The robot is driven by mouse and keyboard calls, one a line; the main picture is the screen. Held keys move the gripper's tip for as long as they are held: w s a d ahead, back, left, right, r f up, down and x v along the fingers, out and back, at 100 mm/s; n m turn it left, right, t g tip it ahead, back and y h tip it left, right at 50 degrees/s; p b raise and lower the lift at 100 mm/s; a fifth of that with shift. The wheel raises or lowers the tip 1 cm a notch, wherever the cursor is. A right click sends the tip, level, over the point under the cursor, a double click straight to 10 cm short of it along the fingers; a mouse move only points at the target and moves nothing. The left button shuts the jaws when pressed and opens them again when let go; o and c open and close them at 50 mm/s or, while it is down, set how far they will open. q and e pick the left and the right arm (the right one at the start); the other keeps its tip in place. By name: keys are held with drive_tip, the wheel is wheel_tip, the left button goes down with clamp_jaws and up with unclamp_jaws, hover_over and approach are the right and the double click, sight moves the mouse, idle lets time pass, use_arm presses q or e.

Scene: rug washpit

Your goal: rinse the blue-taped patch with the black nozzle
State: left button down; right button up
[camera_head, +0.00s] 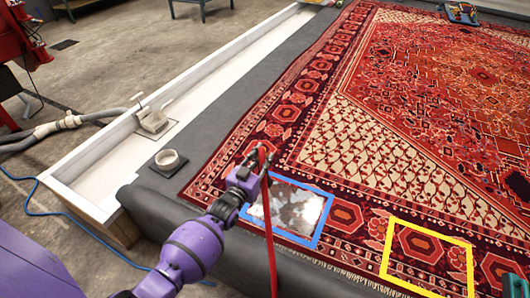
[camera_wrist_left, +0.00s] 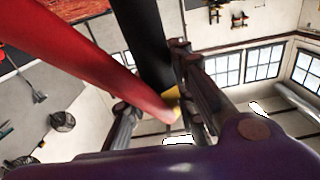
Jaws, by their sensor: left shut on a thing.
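The blue-taped patch (camera_head: 298,212) lies on the near border of the red rug (camera_head: 345,150). A whitish, foam-like layer with darker blotches covers most of it inside the blue tape. My left gripper (camera_head: 257,166) is at the patch's upper left edge in the head view, shut on the black nozzle. The nozzle (camera_wrist_left: 153,45) shows as a dark tube with a yellow part at its lower end in the left wrist view. A red hose (camera_head: 269,240) hangs down from the gripper, across the patch's left side. My right gripper is not in view.
A yellow-taped patch (camera_head: 430,228) lies to the right on the rug. A white trough (camera_head: 95,185) with a drain fitting runs along the left. A small white cup-like piece (camera_head: 168,160) stands on the dark edge. A teal thing (camera_head: 515,286) is cut off at lower right.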

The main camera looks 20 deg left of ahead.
sight(260, 162)
use_arm(q)
drive_tip(key=shift+s+r+p, duration=0.1)
drive_tip(key=shift+s+p, duration=0.65)
drive_tip(key=shift+s, duration=0.9)
